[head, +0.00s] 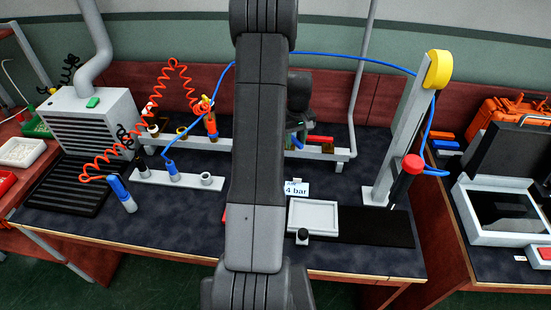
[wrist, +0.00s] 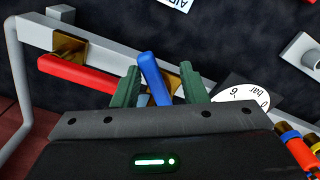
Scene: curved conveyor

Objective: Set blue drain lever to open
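The blue lever (wrist: 153,75) shows in the wrist view between the two green fingers of my gripper (wrist: 160,84). Its rounded tip points up and slightly left, and it lies across the grey pipe (wrist: 103,50). Its lower end is hidden behind my gripper. The fingers are open, one on each side of the lever, with a visible gap on both sides. In the head view my gripper (head: 298,125) is at the pipe along the back of the bench, and a small bit of blue shows below it. My arm hides much of that area.
A red lever (wrist: 80,80) on a brass valve (wrist: 70,47) lies left of the blue one. A round gauge (wrist: 243,97) is close on the right. The pipe runs along the back of the bench (head: 160,225). A white tray (head: 314,216) stands in front.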

